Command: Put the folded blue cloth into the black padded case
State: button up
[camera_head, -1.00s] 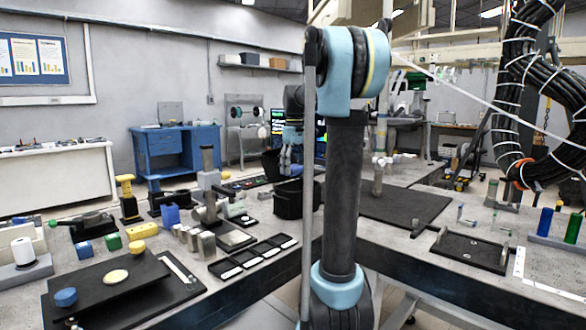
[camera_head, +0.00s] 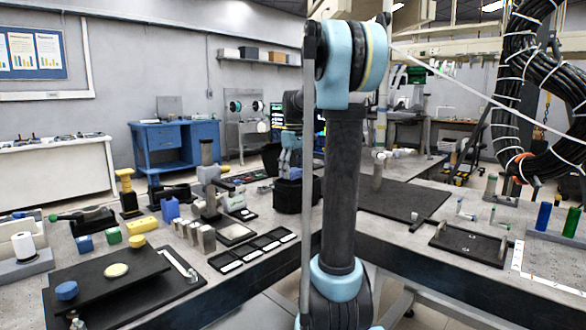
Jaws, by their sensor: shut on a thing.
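My gripper (camera_head: 289,166) is small in the head view, left of my upright arm column. It points down at the black padded case (camera_head: 293,199), an open box-like dark container on the bench. The fingertips are at or just over the case's rim; I cannot tell how far inside they are. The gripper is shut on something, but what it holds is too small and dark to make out. The folded blue cloth cannot be clearly told apart at the gripper. My arm hides part of the case's right side.
Left of the case stand a grey stand-like device (camera_head: 209,190), a blue block (camera_head: 170,209) and several metal blocks. A row of black trays (camera_head: 252,252) lies in front. A dark mat (camera_head: 403,205) on the right bench is mostly clear.

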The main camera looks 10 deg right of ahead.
jog(key=shift+f, duration=2.6)
jog(key=o, duration=1.2)
